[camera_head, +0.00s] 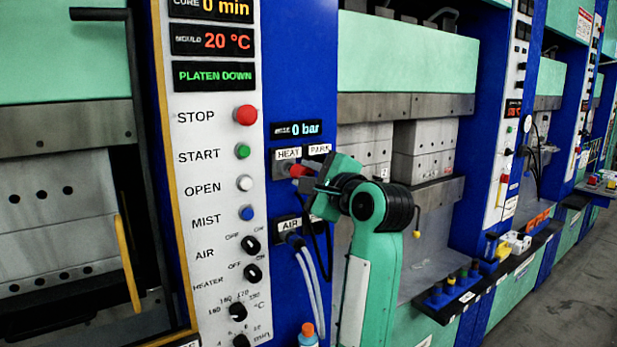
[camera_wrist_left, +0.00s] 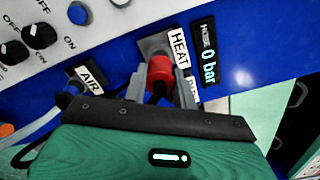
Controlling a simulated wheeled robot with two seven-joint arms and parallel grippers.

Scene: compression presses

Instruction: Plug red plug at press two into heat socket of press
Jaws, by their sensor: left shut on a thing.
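The red plug (camera_head: 299,171) is at the HEAT socket (camera_head: 284,164) on the blue press column. My left gripper (camera_head: 308,178) is shut on the plug, its fingers on either side of it. In the left wrist view the red plug (camera_wrist_left: 160,76) sits between the two grey fingers, right below the HEAT label (camera_wrist_left: 179,47). Its front end meets the socket plate (camera_wrist_left: 153,46); how deep it sits is hidden. The PARK socket beside it is mostly hidden behind my gripper. My right gripper is not in view.
The AIR socket (camera_head: 287,224) with pale hoses (camera_head: 310,275) is just below. A control panel with a red STOP button (camera_head: 245,115) and knobs stands at the left. An orange-capped bottle (camera_head: 308,334) is at the bottom. Open floor (camera_head: 560,290) lies at the right.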

